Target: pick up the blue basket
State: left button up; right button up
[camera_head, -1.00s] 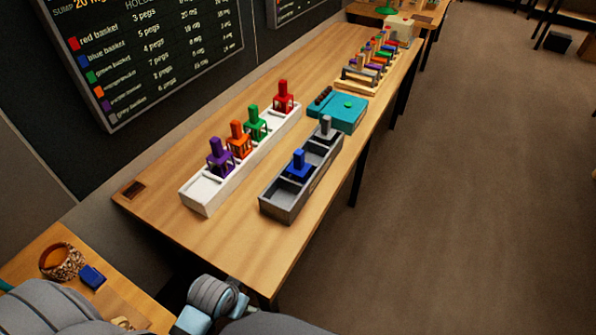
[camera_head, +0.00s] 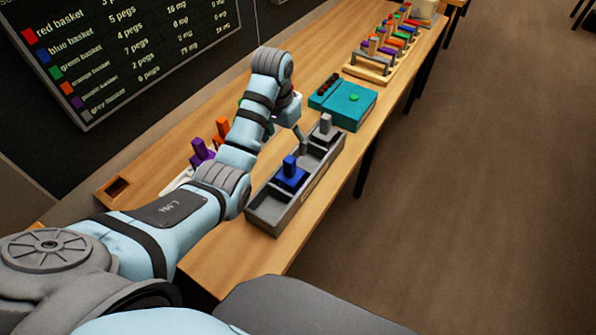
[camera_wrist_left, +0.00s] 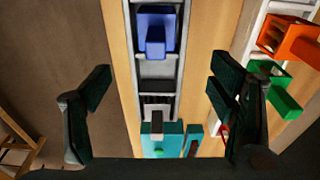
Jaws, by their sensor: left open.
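The blue basket (camera_head: 291,176) stands upright in a compartment of the grey tray (camera_head: 268,216), with its handle up. It also shows in the left wrist view (camera_wrist_left: 155,34), near the top. My left gripper (camera_head: 303,138) is over the tray's far part, beyond the blue basket and close to the grey basket (camera_head: 325,130). In the left wrist view its two dark fingers (camera_wrist_left: 158,88) are spread wide with nothing between them, and the blue basket lies beyond them, apart from both. My right gripper is not in view.
A white tray with purple (camera_head: 201,152), orange (camera_head: 221,131) and green (camera_wrist_left: 285,98) baskets stands alongside, partly hidden by my left arm. A teal box (camera_head: 345,106) and a wooden rack of coloured pieces (camera_head: 380,62) stand farther back. The table's right edge is near the grey tray.

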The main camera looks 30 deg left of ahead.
aim_at(287, 162)
pick_arm(q)
jog(key=f, duration=0.5)
jog(key=f+b, duration=0.1)
jog(key=f, duration=0.1)
jog(key=shift+s+d+f, duration=0.15)
jog(key=shift+s+d, duration=0.1)
jog(key=shift+d, duration=0.05)
jog(key=f, duration=0.2)
jog(key=w+f+b, duration=0.1)
jog(key=f, duration=0.1)
jog(key=w+f, duration=0.1)
jog(key=f, duration=0.1)
jog(key=shift+s+r, duration=0.15)
jog(key=shift+s, duration=0.05)
jog(key=shift+c, duration=0.6)
jog(key=c, duration=0.4)
jog(key=shift+d, duration=0.1)
grip_shut()
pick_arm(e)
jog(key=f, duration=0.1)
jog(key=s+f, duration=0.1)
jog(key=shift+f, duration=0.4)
